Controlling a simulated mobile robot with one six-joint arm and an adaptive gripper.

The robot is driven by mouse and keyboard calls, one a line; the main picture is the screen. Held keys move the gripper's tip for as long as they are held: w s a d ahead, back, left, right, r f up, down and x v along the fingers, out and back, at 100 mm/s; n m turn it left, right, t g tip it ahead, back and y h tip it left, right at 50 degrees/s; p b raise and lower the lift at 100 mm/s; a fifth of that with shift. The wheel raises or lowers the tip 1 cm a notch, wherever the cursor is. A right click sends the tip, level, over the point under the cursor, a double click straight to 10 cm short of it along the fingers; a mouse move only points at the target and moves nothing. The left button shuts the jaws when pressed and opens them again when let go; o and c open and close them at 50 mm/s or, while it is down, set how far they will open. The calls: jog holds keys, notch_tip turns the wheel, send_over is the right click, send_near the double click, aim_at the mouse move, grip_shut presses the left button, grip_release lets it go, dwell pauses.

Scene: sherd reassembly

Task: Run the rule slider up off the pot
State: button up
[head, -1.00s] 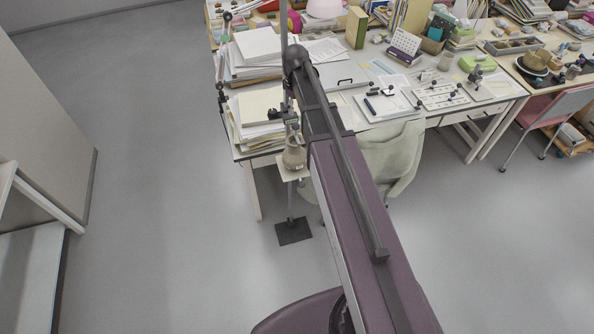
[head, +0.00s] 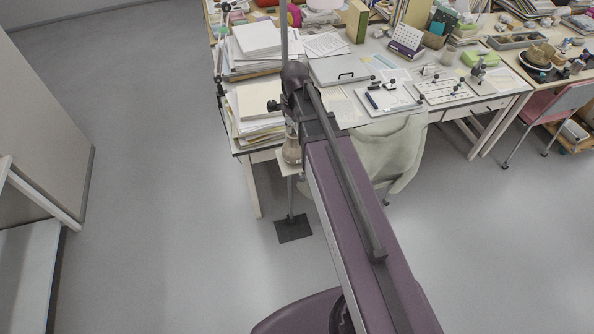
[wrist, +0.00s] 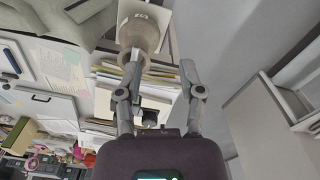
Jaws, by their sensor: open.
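The brown pot (head: 291,151) stands on a small pale platform (head: 287,169) on an upright stand, partly hidden behind my arm in the head view. The stand's thin grey post (head: 284,35) rises above my wrist. A dark knob (head: 273,106), seemingly on the slider, sticks out left of the post; the slider is mostly hidden. In the wrist view the pot (wrist: 140,32), with a small label, appears inverted at the top. My gripper (wrist: 160,62) is open, its two fingers spread. A dark knob-like part (wrist: 150,118) shows between the fingers; I cannot tell whether they touch it.
The stand's dark foot (head: 293,228) is on the clear grey floor. A pale garment (head: 385,155) drapes a chair to the right. A grey cabinet (head: 45,125) stands at the left.

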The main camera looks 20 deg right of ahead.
jog(key=s+a+f+m+b, duration=0.2)
jog(key=s+f+m+b, duration=0.2)
jog(key=s, duration=0.7)
notch_tip(320, 180, down, 3)
jog(key=shift+s+a+r+b, duration=0.15)
jog(key=shift+a+b, duration=0.2)
jog(key=shift+b, duration=0.8)
jog(key=w+d+r+n+p, duration=0.1)
jog(key=w+r+n+p, duration=0.1)
jog(key=w+r+p, duration=0.2)
jog(key=w+d+r+n+p, duration=0.2)
jog(key=w+r+p, duration=0.2)
jog(key=w, duration=0.5)
jog(key=w+d+r+n+p, duration=0.2)
jog(key=w+r+p, duration=0.2)
jog(key=w+p, duration=0.1)
jog(key=shift+w+d+r+n, duration=0.15)
jog(key=shift+w+r+n, duration=0.25)
jog(key=shift+w, duration=0.3)
notch_tip(320, 180, down, 14)
jog(key=b, duration=1.3)
jog(key=shift+r+b, duration=0.15)
jog(key=shift+b, duration=0.25)
